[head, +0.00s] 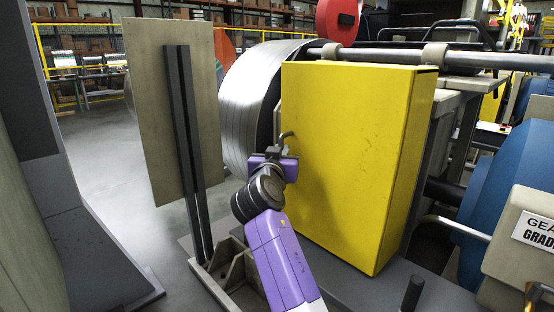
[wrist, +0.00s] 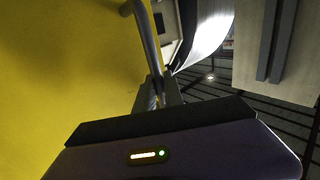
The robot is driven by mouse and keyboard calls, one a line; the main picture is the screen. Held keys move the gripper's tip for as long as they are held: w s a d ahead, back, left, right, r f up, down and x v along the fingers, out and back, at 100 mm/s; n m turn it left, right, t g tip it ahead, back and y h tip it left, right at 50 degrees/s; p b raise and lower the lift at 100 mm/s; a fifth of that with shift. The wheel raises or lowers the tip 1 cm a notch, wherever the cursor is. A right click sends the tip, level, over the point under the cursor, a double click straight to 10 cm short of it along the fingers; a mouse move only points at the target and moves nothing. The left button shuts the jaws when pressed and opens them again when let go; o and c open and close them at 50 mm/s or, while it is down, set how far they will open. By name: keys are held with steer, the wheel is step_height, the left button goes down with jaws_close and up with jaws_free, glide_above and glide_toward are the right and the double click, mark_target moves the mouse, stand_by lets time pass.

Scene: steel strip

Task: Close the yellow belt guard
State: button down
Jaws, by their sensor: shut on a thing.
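The yellow belt guard (head: 350,150) is a large box-like cover standing upright in the middle of the head view. Its flat yellow face also fills the left of the wrist view (wrist: 65,70). A grey bar handle (wrist: 145,35) stands out from this face near its left edge. My gripper (head: 284,150) is at that left edge, about mid-height. In the wrist view its fingers (wrist: 157,92) are shut on the lower part of the handle. The fingertips are partly hidden in the head view. I cannot tell how far the guard stands from its closed position.
A beige panel on a dark post (head: 185,130) stands left of my arm. A steel strip coil (head: 250,100) is behind the guard's left edge. A roller shaft (head: 480,60) runs above, and blue machinery (head: 500,200) stands at right. Open floor (head: 100,160) lies at far left.

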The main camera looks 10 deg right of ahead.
steer(key=c, duration=1.7)
jaws_free()
steer(key=shift+d+f, duration=0.1)
steer(key=shift+f, duration=0.05)
steer(key=shift+s+a, duration=0.2)
steer(key=shift+s, duration=0.1)
steer(key=p+v, duration=0.1)
steer(key=v, duration=0.6)
steer(key=shift+p, duration=0.3)
steer(key=shift+s, duration=0.1)
